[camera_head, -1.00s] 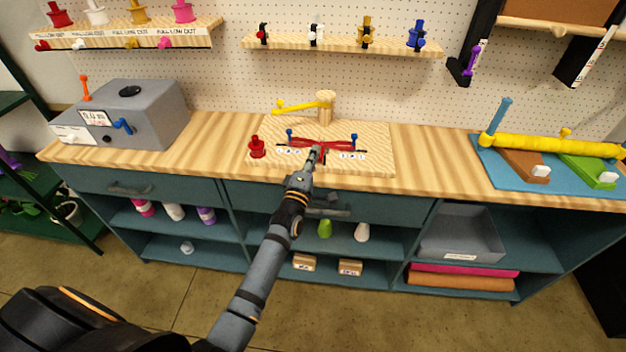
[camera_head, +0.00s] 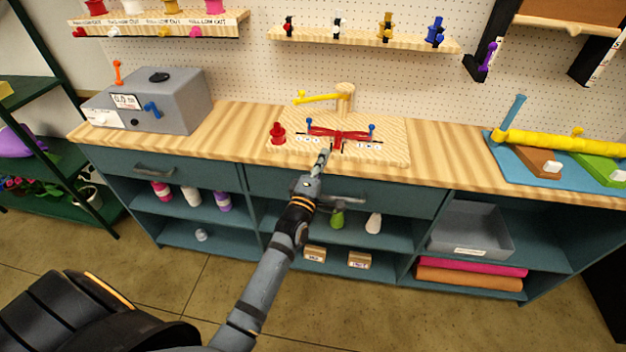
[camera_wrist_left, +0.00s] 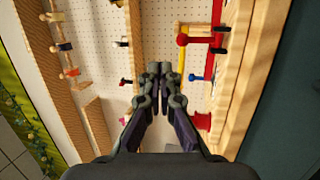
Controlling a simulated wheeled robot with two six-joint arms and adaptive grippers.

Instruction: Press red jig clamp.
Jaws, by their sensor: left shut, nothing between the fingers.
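The red jig clamp (camera_head: 338,136) is a thin, spread red shape at the middle of the light wooden jig board (camera_head: 388,152), between two blue pegs. A red spool-shaped knob (camera_head: 278,134) stands at the board's left end. My left gripper (camera_head: 324,156) is shut and empty, just in front of the clamp and slightly left of it, with a small gap showing. In the left wrist view, the shut fingertips (camera_wrist_left: 156,70) point past the board, and a red part with a round end (camera_wrist_left: 183,40) lies up and right of them. My right gripper is out of view.
A yellow lever on a wooden post (camera_head: 345,98) stands behind the clamp. A grey box (camera_head: 180,95) is at the left of the bench, and a blue tray with a yellow roll (camera_head: 560,142) is at the right. The bench (camera_head: 450,160) is bare between board and tray.

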